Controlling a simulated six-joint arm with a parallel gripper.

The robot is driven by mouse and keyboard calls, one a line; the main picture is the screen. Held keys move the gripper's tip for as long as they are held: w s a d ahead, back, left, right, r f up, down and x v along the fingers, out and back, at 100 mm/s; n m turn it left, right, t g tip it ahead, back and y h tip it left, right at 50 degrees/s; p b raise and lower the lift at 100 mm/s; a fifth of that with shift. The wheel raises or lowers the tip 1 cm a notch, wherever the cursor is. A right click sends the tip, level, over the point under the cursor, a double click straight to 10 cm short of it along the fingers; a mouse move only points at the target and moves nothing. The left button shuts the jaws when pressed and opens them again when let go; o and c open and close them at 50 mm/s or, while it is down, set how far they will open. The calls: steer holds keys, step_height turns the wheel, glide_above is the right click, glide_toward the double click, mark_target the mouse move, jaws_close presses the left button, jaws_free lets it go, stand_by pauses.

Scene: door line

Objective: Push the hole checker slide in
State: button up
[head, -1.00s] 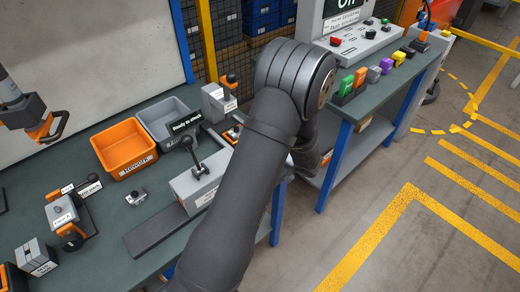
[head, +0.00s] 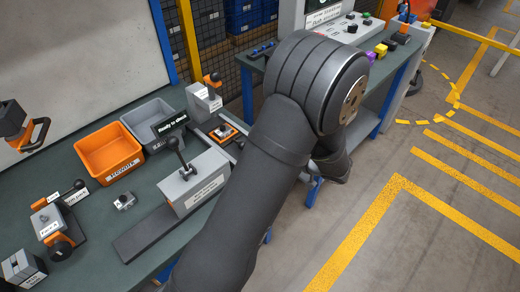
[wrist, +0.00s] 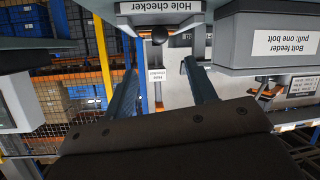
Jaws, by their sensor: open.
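In the wrist view the white "Hole checker" label (wrist: 160,7) is at the top edge, on a grey part that the frame cuts off. A round black knob (wrist: 160,35) hangs just below the label. It lies above the fingertips in the picture, roughly centred between them and not gripped. My gripper (wrist: 159,67) is open, with nothing held between its fingers. In the head view my arm hides the gripper. I cannot tell the slide's position.
The bolt feeder (wrist: 265,45) is close at the right in the wrist view. In the head view an orange bin (head: 108,148) and a grey bin (head: 152,120) sit on the bench. A lever box (head: 195,185) is beside my arm. Floor at right is open.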

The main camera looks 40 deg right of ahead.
steer(key=shift+v, duration=2.3)
steer(key=w+f+n+h, duration=0.1)
steer(key=w+f+n, duration=0.1)
steer(key=w+n, duration=0.3)
steer(key=w+a+f+n+h, duration=0.1)
steer(key=w+n, duration=0.4)
steer(key=n, duration=0.9)
steer(key=w+a+f+n+h, duration=0.1)
steer(key=w+f+n, duration=0.2)
steer(key=w+n, duration=0.3)
steer(key=shift+a+f+n, duration=0.1)
steer(key=shift+f+n, duration=0.05)
steer(key=shift+n, duration=0.7)
steer(key=shift+f+n, duration=0.2)
steer(key=shift+n, duration=0.65)
